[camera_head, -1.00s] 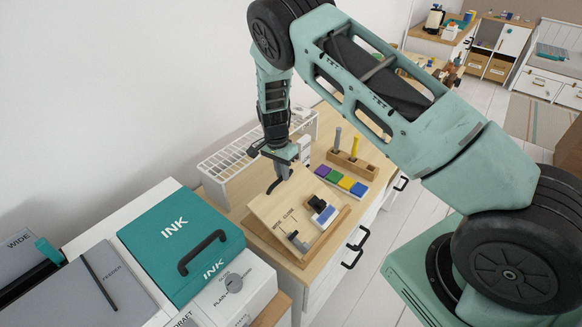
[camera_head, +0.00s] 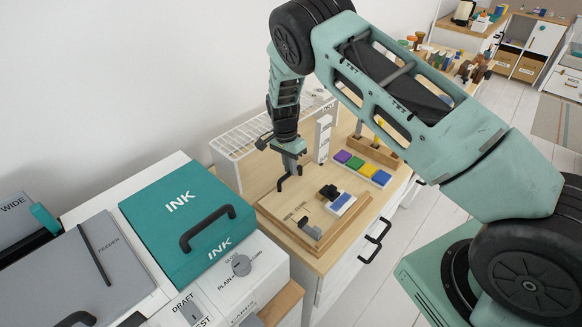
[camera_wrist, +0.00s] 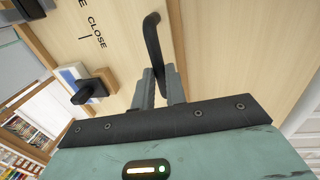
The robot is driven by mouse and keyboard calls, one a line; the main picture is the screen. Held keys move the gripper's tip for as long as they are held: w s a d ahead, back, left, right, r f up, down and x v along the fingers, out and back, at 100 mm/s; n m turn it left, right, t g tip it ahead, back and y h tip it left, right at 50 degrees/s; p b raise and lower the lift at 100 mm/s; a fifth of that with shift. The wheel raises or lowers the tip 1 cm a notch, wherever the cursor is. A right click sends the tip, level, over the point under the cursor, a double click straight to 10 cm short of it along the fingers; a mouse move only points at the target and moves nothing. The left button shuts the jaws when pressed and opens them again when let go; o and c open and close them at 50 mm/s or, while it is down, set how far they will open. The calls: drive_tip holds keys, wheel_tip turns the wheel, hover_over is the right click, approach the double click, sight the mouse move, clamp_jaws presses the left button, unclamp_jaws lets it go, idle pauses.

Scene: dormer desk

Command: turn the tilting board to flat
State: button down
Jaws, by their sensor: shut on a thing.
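The tilting board (camera_head: 280,203) is a pale wooden panel on a wooden base on the desk. It lies low and looks flat or nearly flat; a small remaining tilt I cannot judge. It carries a grey slider, a black knob (camera_head: 328,191) and a blue-and-white block (camera_head: 341,204). My gripper (camera_head: 289,174) is above the board's far edge, pointing down, shut on the black curved handle (camera_wrist: 152,38). In the wrist view the board (camera_wrist: 130,58) fills the upper middle, with the printed word CLOSE. My fingers (camera_wrist: 160,86) hide part of the handle.
A white wire rack (camera_head: 235,148) stands along the wall. A row of coloured blocks (camera_head: 361,167) and a wooden holder (camera_head: 378,150) lie to the right of the board.

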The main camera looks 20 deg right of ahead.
drive_tip(key=shift+w+a+f, duration=0.45)
drive_tip(key=shift+w+a, duration=0.05)
drive_tip(key=c, duration=1.8)
unclamp_jaws()
drive_tip(key=o, duration=0.4)
drive_tip(key=shift+w+f, duration=0.2)
drive_tip(key=shift+c, duration=0.2)
drive_tip(key=shift+r, duration=0.1)
drive_tip(key=shift+d+r, duration=0.15)
drive_tip(key=shift+d, duration=0.1)
wheel_tip(320, 180, up, 17)
drive_tip(key=w+b, duration=0.1)
drive_tip(key=b, duration=0.2)
drive_tip(key=shift+w+a, duration=0.4)
drive_tip(key=shift+a, duration=0.05)
